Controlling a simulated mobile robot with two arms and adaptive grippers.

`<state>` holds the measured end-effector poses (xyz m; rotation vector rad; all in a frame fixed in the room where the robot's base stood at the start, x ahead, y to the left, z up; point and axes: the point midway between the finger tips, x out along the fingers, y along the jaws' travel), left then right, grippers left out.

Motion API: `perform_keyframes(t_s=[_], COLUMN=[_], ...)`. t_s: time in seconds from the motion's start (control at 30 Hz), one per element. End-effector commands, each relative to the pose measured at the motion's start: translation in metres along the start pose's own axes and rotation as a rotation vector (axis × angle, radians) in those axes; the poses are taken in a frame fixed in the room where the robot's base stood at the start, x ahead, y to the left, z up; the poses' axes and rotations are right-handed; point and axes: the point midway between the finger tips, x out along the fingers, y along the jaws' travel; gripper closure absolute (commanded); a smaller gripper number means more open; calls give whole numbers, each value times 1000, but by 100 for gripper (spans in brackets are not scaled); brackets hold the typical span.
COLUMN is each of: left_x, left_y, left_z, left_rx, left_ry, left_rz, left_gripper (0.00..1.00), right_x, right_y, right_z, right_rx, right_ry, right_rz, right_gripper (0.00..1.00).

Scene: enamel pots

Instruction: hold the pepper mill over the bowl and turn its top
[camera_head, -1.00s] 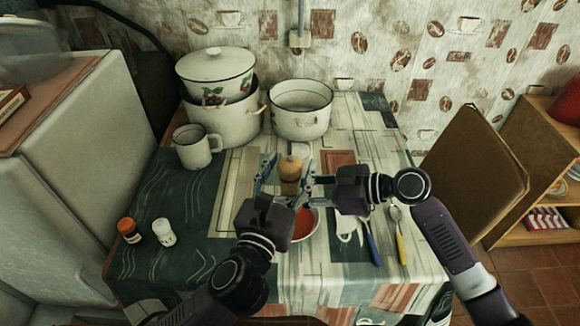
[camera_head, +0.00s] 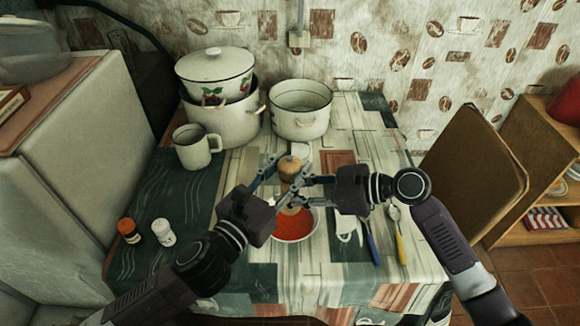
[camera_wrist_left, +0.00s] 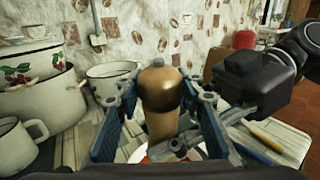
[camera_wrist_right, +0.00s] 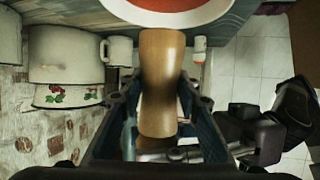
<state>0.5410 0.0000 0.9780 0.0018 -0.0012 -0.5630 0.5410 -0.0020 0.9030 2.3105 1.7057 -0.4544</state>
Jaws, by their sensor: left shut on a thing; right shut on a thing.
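The pepper mill (camera_head: 290,167), brown wood with a rounded top, is held upright above the bowl. My left gripper (camera_head: 283,176) is shut on its upper part, and the top shows between the fingers in the left wrist view (camera_wrist_left: 158,88). My right gripper (camera_head: 302,193) is shut on the mill lower down, from the right. The mill's tan body shows between its fingers in the right wrist view (camera_wrist_right: 162,80). The white bowl (camera_head: 316,226) with red contents stands on the table under the mill. The grippers hide its far side.
A white mug (camera_head: 190,150), a lidded pot (camera_head: 215,75) on a larger pot (camera_head: 228,122), and an open pot (camera_head: 300,110) stand behind. Two small shakers (camera_head: 163,232) are at the left. Cutlery (camera_head: 400,240) lies right of the bowl.

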Motion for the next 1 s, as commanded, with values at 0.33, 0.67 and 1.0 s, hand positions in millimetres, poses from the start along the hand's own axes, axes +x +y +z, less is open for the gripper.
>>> perform_keyframes(t_s=[0.33, 0.67, 1.0], left_x=[1, 2, 4], left_y=[4, 4, 2], left_z=[0, 1, 2], left_rx=[9, 0, -2], left_ry=[1, -2, -2], left_rz=[-325, -622, -921], left_gripper=[89, 89, 89], right_x=[0, 1, 1], right_y=[-1, -2, -2], right_z=[-2, -2, -1], right_rx=[-1, 0, -1], right_ry=[3, 4, 2], right_rz=[-3, -4, -5], right_gripper=[99, 99, 99])
